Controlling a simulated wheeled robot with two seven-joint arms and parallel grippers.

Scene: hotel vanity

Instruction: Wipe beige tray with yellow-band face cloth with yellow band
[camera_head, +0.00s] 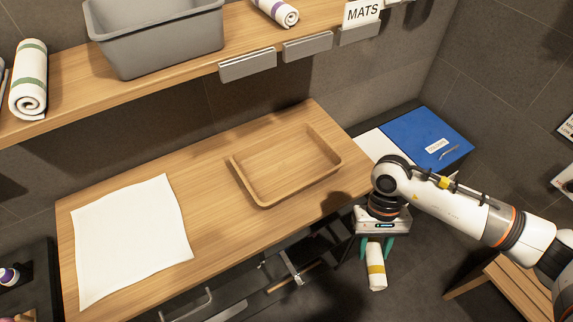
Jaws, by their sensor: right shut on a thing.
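The beige tray (262,191) is a shallow wooden-looking rectangle with rounded corners. It sits empty on the right half of the wooden counter (215,215). My right gripper (376,250) is shut on a rolled white face cloth with a yellow band (376,280). The cloth hangs below the fingers, past the counter's right front edge and apart from the tray. My left gripper does not show.
A flat white cloth (132,240) lies on the counter's left. A shelf above holds a grey bin (160,45), a green-striped roll (29,80) and a purple-striped roll (277,12). A blue-lidded box (425,138) stands right. A wooden stool (515,285) is lower right.

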